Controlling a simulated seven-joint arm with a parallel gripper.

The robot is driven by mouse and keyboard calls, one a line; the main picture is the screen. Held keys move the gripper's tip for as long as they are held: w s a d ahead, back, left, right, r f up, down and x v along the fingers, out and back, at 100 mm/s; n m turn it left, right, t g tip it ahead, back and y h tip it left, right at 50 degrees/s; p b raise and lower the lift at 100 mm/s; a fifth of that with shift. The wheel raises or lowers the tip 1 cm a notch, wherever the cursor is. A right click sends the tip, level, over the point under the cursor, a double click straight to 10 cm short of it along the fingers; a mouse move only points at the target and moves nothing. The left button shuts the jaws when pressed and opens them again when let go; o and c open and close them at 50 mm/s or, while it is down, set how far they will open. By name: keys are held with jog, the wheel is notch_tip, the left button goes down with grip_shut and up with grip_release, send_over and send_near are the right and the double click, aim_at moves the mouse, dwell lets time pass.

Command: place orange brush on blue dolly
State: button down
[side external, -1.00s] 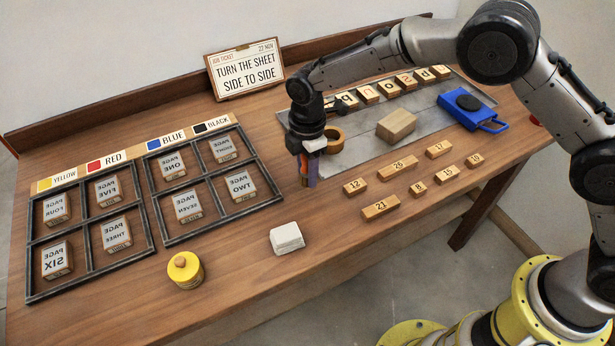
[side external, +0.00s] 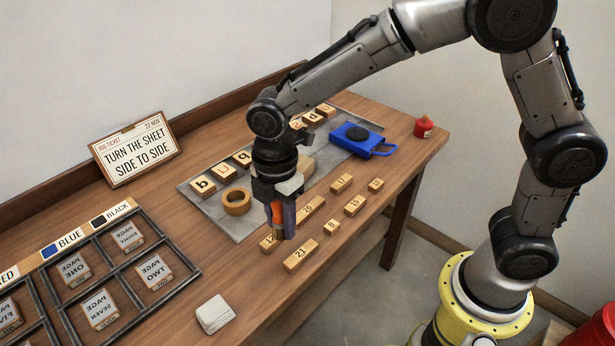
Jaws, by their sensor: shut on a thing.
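My gripper (side external: 279,228) points down over the near side of the bench and is shut on the orange brush (side external: 277,212). Only a small orange part of the brush shows between the fingers; the rest is mostly hidden. The blue dolly (side external: 373,149) stands at the far right on the grey plate, with a handle at its right end and a black round pad on top. My gripper is to the left of the dolly and nearer the camera, apart from it.
Numbered wooden blocks (side external: 301,254) lie under and right of my gripper. A tape ring (side external: 237,208) and letter blocks (side external: 202,187) sit on the grey plate (side external: 218,222). A plain wooden block (side external: 306,168) is partly hidden behind my gripper. A red bottle (side external: 423,128) stands beyond the dolly.

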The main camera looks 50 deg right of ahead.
jog(key=shift+s+m, duration=0.1)
jog(key=shift+m, duration=0.2)
jog(key=w+d+r+m, duration=0.15)
jog(key=d+m, duration=0.45)
jog(key=d, duration=0.8)
jog(key=w+d+r+m, duration=0.15)
jog(key=d+m, duration=0.45)
jog(key=d, duration=0.9)
jog(key=s+d+r+m, duration=0.1)
jog(key=s+d+m, duration=0.35)
jog(key=d, duration=0.65)
send_over(373, 142)
jog(key=shift+n, duration=0.25)
jog(key=f, duration=0.8)
jog(key=shift+s+a+f, duration=0.3)
jog(key=shift+s+f, duration=0.1)
jog(key=shift+w+d+f, duration=0.15)
jog(key=shift+w+f, duration=0.05)
jog(key=shift+f, duration=0.2)
jog(key=shift+w+f, duration=0.15)
jog(key=shift+f, duration=1.45)
jog(key=shift+f, duration=0.2)
